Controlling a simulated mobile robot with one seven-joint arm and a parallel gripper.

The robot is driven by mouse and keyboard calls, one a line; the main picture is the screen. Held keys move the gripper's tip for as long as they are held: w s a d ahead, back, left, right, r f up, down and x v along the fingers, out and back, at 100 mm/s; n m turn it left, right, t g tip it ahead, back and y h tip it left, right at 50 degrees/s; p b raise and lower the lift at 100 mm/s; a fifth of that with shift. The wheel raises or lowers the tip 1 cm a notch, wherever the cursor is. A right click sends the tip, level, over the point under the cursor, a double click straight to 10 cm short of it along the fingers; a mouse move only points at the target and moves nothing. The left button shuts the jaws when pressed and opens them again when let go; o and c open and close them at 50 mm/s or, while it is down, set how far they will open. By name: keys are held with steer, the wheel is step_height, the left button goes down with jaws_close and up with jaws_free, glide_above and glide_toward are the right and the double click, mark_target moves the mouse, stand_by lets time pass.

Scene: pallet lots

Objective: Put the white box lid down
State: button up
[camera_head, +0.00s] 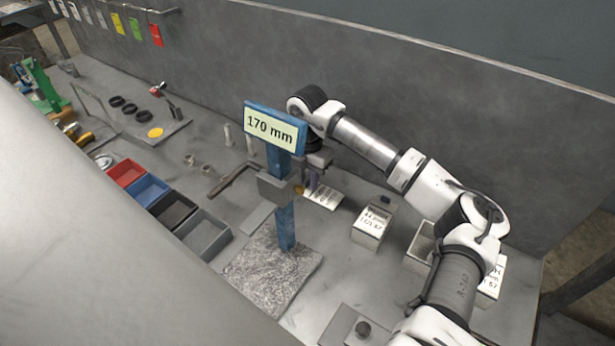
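My gripper (314,180) points down behind the blue post, in the middle of the bench. The post and sign partly cover it, and I cannot tell whether its fingers are open or shut. A flat white piece with dark print (325,198) shows just below and beside the fingers. It may be the white box lid, but I cannot tell whether it is held or lies on the bench. A white box with printed text (368,229) stands to the right. An open pale box (421,245) stands further right, partly behind my arm.
A blue post with a "170 mm" sign (270,128) stands on a rough grey plate (262,283), close to my gripper. Red, blue, black and grey bins (205,236) line the left. Another printed white piece (492,281) shows behind my arm. A grey wall (440,110) bounds the back.

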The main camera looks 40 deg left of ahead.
step_height(320, 180, up, 12)
steer(key=b, duration=0.2)
